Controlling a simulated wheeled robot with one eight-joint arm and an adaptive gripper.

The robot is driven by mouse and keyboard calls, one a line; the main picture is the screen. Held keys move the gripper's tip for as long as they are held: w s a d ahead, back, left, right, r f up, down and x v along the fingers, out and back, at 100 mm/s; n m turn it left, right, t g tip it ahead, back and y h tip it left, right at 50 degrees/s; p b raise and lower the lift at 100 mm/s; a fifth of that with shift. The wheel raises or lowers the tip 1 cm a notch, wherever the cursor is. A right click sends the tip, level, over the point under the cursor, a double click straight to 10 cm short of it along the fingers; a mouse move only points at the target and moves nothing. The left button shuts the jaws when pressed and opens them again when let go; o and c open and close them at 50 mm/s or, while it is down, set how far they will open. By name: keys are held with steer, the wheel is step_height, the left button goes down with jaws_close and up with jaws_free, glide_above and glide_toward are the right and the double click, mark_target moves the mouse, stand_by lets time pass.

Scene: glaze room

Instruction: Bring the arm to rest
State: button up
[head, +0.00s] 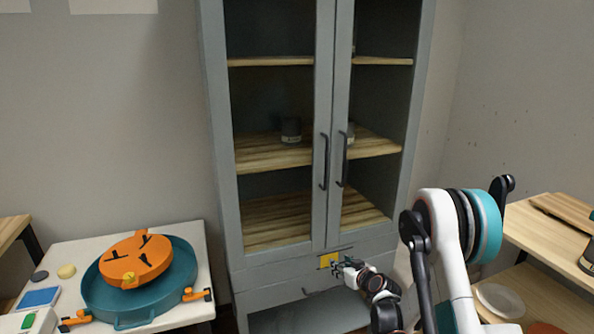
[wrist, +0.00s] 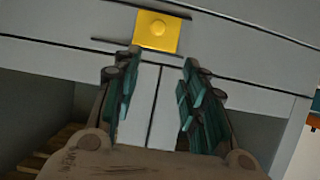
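My gripper (head: 348,268) is in front of the lower part of the grey cabinet (head: 222,170), just right of a small yellow plate (head: 328,261) in the head view. In the wrist view my gripper (wrist: 162,60) has its two dark green padded fingers spread apart with nothing between them. The yellow plate (wrist: 157,31), with a round yellow bump, is just beyond the fingertips on the grey cabinet front. I cannot tell whether a fingertip touches the front. My arm comes in from the lower right of the head view.
The cabinet's two glazed doors are shut, with dark handles (head: 323,162); a dark jar (head: 291,130) stands inside. At left, a white table (head: 190,240) holds a teal basin (head: 100,298) and an orange disc (head: 128,262). At right are wooden shelves (head: 530,232) with a pale plate (head: 500,300).

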steer(key=s+a+r+m+g+h, duration=0.1)
steer(key=s+r, duration=0.7)
steer(key=r, duration=0.4)
steer(key=s+a+r+g, duration=0.1)
steer(key=s+r+g, duration=0.1)
steer(key=s+r, duration=0.85)
steer(key=s+d+r+m+g+h, duration=0.1)
steer(key=s+r, duration=0.1)
steer(key=s, duration=1.1)
steer(key=s+d+r+m+g+h, duration=0.1)
steer(key=s+d+r+h, duration=0.1)
steer(key=s, duration=1.2)
steer(key=shift+d+m, duration=0.3)
